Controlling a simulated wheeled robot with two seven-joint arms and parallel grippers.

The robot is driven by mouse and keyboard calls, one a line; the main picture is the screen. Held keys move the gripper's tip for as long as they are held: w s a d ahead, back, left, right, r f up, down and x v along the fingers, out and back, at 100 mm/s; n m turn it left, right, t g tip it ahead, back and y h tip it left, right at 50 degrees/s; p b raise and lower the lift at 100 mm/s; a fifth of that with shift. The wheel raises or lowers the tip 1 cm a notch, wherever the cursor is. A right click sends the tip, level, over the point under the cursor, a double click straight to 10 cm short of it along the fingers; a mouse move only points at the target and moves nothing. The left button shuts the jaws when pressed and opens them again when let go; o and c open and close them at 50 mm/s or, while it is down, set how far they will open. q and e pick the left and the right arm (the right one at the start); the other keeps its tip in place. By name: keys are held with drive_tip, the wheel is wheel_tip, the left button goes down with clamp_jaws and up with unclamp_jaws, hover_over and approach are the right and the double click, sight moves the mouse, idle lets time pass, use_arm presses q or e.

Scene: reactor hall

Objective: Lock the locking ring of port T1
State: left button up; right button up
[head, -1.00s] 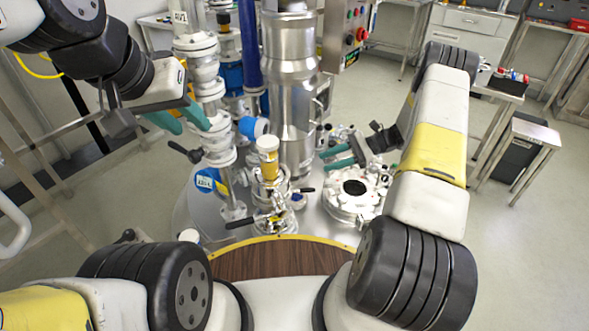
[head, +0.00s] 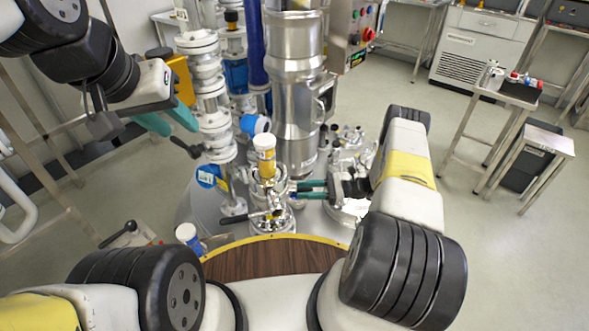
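A steel port (head: 268,188) with clamp fittings stands at mid-picture on the round steel top; a yellow-and-white container (head: 265,158) is upright on it. I cannot read a T1 label or clearly make out the locking ring. A black-handled lever (head: 248,217) sticks out to the left from the fitting in front. My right gripper (head: 298,189) has its teal fingers pointing left, a small gap between them, tips beside the port's right side; contact cannot be told. My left gripper (head: 182,121) is open and empty, up left before the white flanged column.
The flanged column (head: 213,125) and a thick steel cylinder (head: 296,110) stand close behind the port. A control box (head: 355,35) hangs above right.

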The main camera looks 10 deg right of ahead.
drive_tip(key=shift+w+a, duration=0.1)
drive_tip(key=shift+a, duration=0.85)
clamp_jaws()
idle(0.7)
